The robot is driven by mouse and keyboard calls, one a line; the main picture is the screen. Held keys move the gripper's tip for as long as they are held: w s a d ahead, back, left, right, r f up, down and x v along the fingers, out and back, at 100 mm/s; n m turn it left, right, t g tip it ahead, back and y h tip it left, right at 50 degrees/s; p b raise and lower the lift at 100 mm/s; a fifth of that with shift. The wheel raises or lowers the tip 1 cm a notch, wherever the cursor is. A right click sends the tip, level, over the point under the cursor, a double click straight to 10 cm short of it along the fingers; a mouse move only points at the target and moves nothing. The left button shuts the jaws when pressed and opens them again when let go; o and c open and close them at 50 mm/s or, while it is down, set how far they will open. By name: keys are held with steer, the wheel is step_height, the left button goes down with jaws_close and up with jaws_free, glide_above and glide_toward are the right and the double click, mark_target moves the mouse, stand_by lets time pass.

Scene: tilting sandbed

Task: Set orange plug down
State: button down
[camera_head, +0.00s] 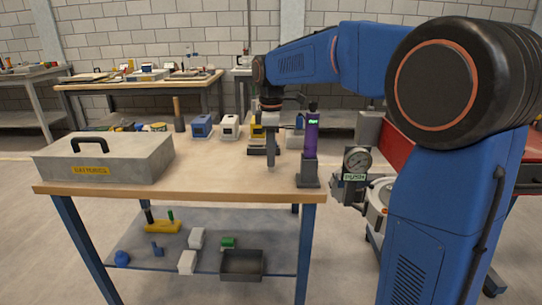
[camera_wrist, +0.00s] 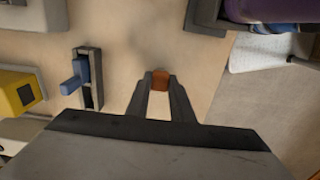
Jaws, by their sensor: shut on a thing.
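The orange plug (camera_wrist: 160,80) shows in the wrist view as a small orange-brown block between my two fingertips. My gripper (camera_wrist: 160,92) is shut on it, with one finger on each side. In the head view my gripper (camera_head: 271,165) points down over the right part of the wooden workbench (camera_head: 215,182). The plug cannot be made out in the head view. I cannot tell whether the plug touches the bench top.
A purple device on a dark stand (camera_head: 309,150) is close on the right. A grey toolbox (camera_head: 105,160) fills the bench's left end. White (camera_head: 229,127) and blue (camera_head: 202,126) boxes line the back. A grey slotted block with a blue piece (camera_wrist: 88,78) lies left of my fingers.

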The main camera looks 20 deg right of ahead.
steer(key=shift+f, duration=0.2)
steer(key=c, duration=1.6)
jaws_free()
steer(key=shift+o, duration=0.2)
steer(key=shift+r, duration=0.1)
step_height(320, 180, up, 12)
